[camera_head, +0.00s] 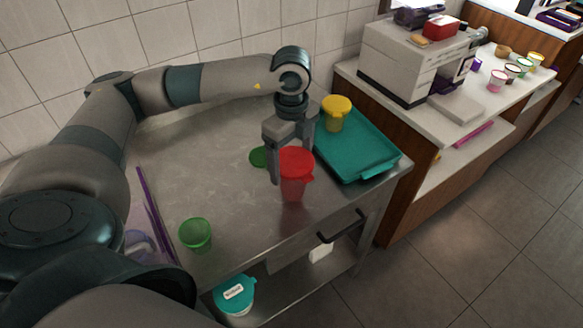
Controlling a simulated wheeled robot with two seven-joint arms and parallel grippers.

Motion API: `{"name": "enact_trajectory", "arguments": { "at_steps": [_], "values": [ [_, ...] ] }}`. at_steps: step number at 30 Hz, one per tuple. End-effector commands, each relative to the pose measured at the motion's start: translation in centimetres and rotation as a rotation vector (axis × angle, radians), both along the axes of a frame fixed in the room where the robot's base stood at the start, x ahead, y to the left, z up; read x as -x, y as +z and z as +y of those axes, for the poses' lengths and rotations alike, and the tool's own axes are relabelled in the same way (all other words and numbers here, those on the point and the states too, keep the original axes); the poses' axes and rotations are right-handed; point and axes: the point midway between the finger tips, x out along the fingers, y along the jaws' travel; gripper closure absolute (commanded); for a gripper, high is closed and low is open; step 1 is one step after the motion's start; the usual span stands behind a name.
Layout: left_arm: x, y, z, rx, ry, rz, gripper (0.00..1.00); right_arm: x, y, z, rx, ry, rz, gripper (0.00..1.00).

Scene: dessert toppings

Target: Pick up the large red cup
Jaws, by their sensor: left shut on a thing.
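The large red cup (293,188) has a bright red lid and a paler, see-through red body. It is near the front right part of the metal table (215,140). My left gripper (285,170) comes down from above and is shut on the red cup, with one finger visible on the cup's left side. The other finger is mostly hidden behind the cup. I cannot tell whether the cup's base touches the table. My right gripper is not in view.
A green round thing (258,156) lies just left of the red cup. A green cup (195,235) stands at the table's front left. A teal tray (375,172) with a yellow-lidded cup (336,112) lies to the right. A teal-lidded tub (234,294) sits on the lower shelf.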

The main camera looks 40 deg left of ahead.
Motion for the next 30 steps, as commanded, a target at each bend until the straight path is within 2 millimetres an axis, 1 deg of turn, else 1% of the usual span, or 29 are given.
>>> {"name": "enact_trajectory", "arguments": {
  "at_steps": [1,4,6,15,21,24,27,30],
  "values": [
    [-0.1,0.4,0.0,0.000,-0.001,-0.005,0.55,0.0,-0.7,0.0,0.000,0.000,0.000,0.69],
    [-0.1,2.0,-0.2,0.001,-0.002,-0.006,0.55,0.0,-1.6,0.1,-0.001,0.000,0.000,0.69],
    [-0.2,2.7,-1.8,0.004,-0.006,-0.006,0.55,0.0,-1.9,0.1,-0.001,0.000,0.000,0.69],
    [-0.3,6.2,-7.4,0.002,-0.006,-0.005,0.55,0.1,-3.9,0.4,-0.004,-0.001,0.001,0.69],
    [-0.3,8.0,-10.1,0.000,-0.003,-0.004,0.55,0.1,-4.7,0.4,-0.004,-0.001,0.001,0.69],
    [-0.3,8.5,-11.0,0.000,-0.002,-0.003,0.55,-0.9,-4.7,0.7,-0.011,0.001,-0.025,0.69],
    [-0.3,8.9,-11.5,-0.001,0.000,-0.002,0.55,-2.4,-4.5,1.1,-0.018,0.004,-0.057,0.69],
    [-0.3,9.0,-11.7,-0.001,0.000,0.000,0.55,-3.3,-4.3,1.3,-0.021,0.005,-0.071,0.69]
  ]
}}
